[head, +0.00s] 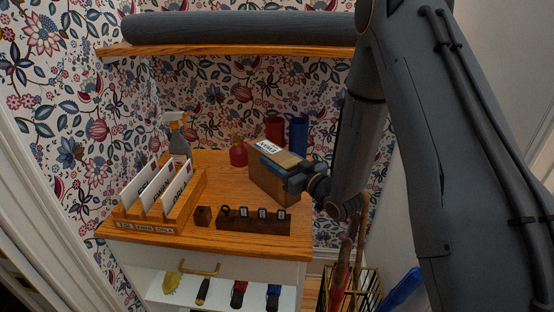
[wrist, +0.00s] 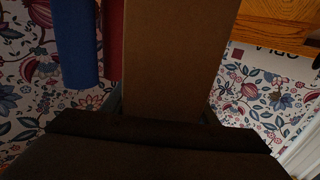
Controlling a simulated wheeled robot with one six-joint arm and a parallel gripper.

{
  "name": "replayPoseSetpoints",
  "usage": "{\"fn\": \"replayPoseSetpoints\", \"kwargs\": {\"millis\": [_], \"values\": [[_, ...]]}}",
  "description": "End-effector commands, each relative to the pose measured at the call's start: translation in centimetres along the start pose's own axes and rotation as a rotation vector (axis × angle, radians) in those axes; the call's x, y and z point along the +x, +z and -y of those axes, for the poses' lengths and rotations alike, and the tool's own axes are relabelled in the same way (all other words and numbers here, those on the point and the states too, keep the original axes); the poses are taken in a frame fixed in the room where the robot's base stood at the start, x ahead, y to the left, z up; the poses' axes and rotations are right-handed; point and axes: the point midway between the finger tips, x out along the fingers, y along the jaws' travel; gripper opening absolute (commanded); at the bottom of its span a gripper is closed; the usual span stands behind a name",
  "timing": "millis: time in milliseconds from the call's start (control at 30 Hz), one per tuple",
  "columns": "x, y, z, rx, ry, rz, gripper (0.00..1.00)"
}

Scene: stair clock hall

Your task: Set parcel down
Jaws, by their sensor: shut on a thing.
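The parcel (head: 272,180) is a brown cardboard box with a white label on its top, in the middle of the head view. My gripper (head: 296,178) is shut on its right side. The parcel is at the right part of the wooden cabinet top (head: 222,170); I cannot tell whether its underside touches the wood. In the wrist view the parcel (wrist: 175,60) is a brown slab running up from the dark gripper (wrist: 160,118). The fingertips are mostly hidden.
A letter rack (head: 155,205) stands at the left, a dark key block (head: 253,221) at the front. A shelf (head: 220,51) holds a dark roll above. A wire basket (head: 350,285) is below right.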

Motion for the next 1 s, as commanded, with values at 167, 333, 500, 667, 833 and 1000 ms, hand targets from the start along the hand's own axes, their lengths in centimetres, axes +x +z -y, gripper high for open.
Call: {"fn": "replayPoseSetpoints", "kwargs": {"millis": [167, 333, 500, 667, 833, 1000], "values": [[0.03, 0.20, -0.02, -0.002, 0.000, -0.003, 0.00], [0.03, 0.23, -0.03, -0.001, 0.000, -0.003, 0.00], [-0.01, 0.64, -0.01, -0.001, 0.000, 0.000, 0.60], [-0.01, 0.59, 0.00, 0.000, 0.000, 0.000, 0.72], [-0.01, 0.58, -0.01, 0.000, 0.000, 0.000, 0.72], [-0.41, 0.24, -0.08, 0.000, 0.002, 0.000, 0.72]]}}
